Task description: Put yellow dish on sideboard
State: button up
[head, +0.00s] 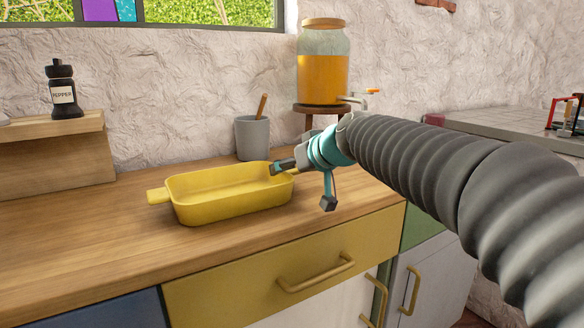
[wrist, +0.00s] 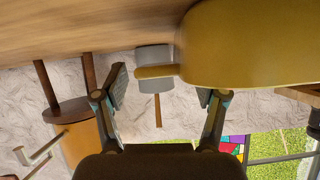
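The yellow dish (head: 225,195) is a rectangular baking dish with a handle at each end. It rests upright on the wooden countertop (head: 90,240) above the yellow drawer. My gripper (head: 303,184) is at its right end, with the fingers spread wide. In the wrist view the dish (wrist: 250,45) fills the upper right, and its near handle (wrist: 155,71) shows between the open fingers of my gripper (wrist: 163,90). I cannot tell whether a finger touches the dish. Which surface is called the sideboard is not clear from the views.
A grey cup (head: 252,138) with a wooden utensil stands behind the dish. A juice dispenser (head: 323,75) on a wooden stand is at the back. A pepper mill (head: 63,92) sits on a raised wooden shelf (head: 55,150) at left. The counter's front left is clear.

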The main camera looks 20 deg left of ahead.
jog(key=b+v, duration=0.1)
jog(key=v, duration=1.1)
jog(key=shift+d, duration=0.15)
jog(key=s+d+f+m+g+h, duration=0.1)
jog(key=s+d+f+m+h, duration=0.3)
jog(key=s+d+f, duration=0.7)
jog(key=s+d+f+m+g+h, duration=0.1)
jog(key=s+d+f+m+h, duration=0.4)
jog(key=s+d+f, duration=0.7)
jog(key=d+f, duration=0.5)
jog(key=shift+d+f, duration=0.25)
jog(key=shift+d, duration=0.1)
